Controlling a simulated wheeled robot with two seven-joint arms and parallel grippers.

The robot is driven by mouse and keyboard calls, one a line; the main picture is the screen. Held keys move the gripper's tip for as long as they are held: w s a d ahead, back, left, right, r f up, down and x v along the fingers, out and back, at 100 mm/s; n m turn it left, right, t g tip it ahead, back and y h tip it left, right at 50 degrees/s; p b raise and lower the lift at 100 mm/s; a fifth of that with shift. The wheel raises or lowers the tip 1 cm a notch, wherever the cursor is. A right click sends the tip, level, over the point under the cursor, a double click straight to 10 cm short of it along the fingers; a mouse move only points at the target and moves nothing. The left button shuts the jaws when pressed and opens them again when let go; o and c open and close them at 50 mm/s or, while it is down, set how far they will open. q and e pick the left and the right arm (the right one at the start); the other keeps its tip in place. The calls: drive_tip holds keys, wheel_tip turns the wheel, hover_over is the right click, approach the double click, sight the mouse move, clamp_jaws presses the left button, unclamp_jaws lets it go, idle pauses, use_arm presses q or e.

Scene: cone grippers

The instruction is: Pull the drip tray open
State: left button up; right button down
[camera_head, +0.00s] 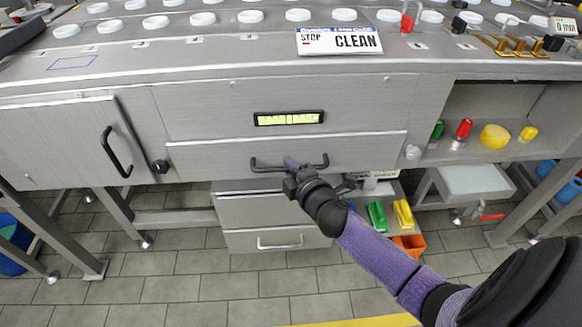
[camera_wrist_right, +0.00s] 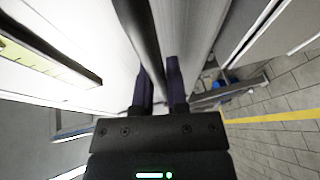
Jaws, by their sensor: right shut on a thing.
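The drip tray front (camera_head: 215,159) is a wide grey metal panel below the yellow display, with a black bar handle (camera_head: 268,168) across its middle. It looks flush or nearly flush with the machine face. My right gripper (camera_head: 292,166) is at the handle, reaching up from the lower right and covering its middle. In the right wrist view, the two dark purple fingers (camera_wrist_right: 160,88) are shut on the dark handle bar (camera_wrist_right: 143,35), which runs between them. My left gripper is not in view.
A cabinet door with a black handle (camera_head: 116,152) is at the left. Below the tray stands a grey drawer unit (camera_head: 262,210). An open shelf (camera_head: 470,150) at the right holds red, green and yellow items. The tiled floor (camera_head: 200,285) in front is clear.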

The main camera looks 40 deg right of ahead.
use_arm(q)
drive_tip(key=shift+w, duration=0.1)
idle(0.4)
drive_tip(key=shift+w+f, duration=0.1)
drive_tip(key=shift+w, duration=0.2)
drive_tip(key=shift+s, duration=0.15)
use_arm(e)
drive_tip(key=shift+a, duration=0.1)
